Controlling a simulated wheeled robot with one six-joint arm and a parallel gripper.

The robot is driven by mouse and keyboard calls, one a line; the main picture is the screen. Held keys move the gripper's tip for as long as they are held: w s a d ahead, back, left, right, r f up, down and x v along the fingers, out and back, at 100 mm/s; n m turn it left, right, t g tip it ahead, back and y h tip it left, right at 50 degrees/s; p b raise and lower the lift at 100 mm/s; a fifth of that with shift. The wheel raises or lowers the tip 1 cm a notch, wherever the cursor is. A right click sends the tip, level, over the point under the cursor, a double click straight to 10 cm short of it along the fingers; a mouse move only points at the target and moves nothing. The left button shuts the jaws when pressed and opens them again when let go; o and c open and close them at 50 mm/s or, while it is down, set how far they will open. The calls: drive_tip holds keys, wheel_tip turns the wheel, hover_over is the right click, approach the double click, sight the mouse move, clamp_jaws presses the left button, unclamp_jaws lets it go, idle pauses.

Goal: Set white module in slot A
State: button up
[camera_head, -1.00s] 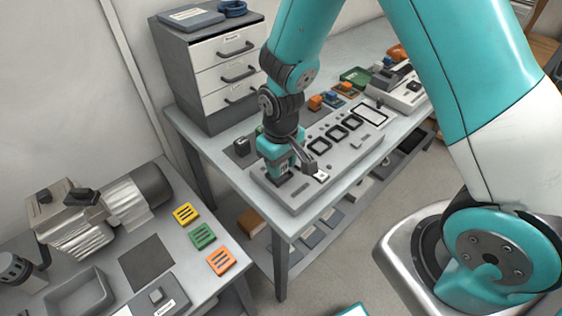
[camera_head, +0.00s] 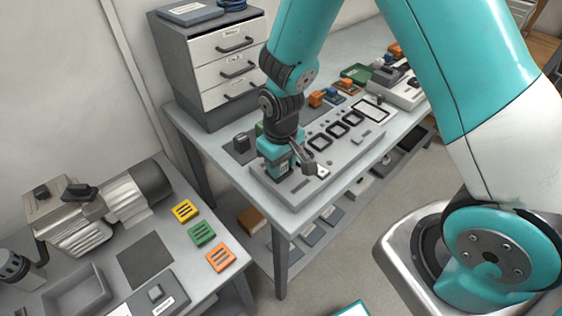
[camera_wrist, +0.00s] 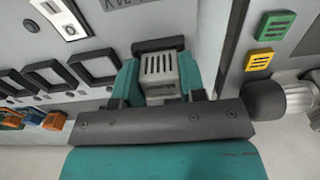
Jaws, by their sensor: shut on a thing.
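The white module (camera_wrist: 160,68), a pale block with dark slits on its face, sits between the teal fingers of my gripper (camera_wrist: 159,84) in the wrist view. My gripper is shut on it. A dark frame edge (camera_wrist: 158,45) shows just beyond the module; whether the module is inside that frame or above it, I cannot tell. In the head view my gripper (camera_head: 280,170) is low over the near left end of the grey slotted panel (camera_head: 300,192), hiding most of the module and the spot below. Three black square slot frames (camera_head: 338,130) run along the panel; I cannot read which is A.
A grey lever or knob (camera_head: 308,163) stands close right of my gripper. A drawer cabinet (camera_head: 222,65) stands behind. Orange and blue parts (camera_head: 317,99) lie at the panel's far side. The left table holds a motor (camera_head: 85,215) and yellow, green and orange modules (camera_head: 202,233).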

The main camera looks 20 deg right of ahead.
drive_tip(key=shift+f, duration=0.1)
drive_tip(key=o, duration=1.3)
drive_tip(key=shift+o, duration=0.2)
wheel_tip(320, 180, up, 7)
drive_tip(key=p, duration=0.6)
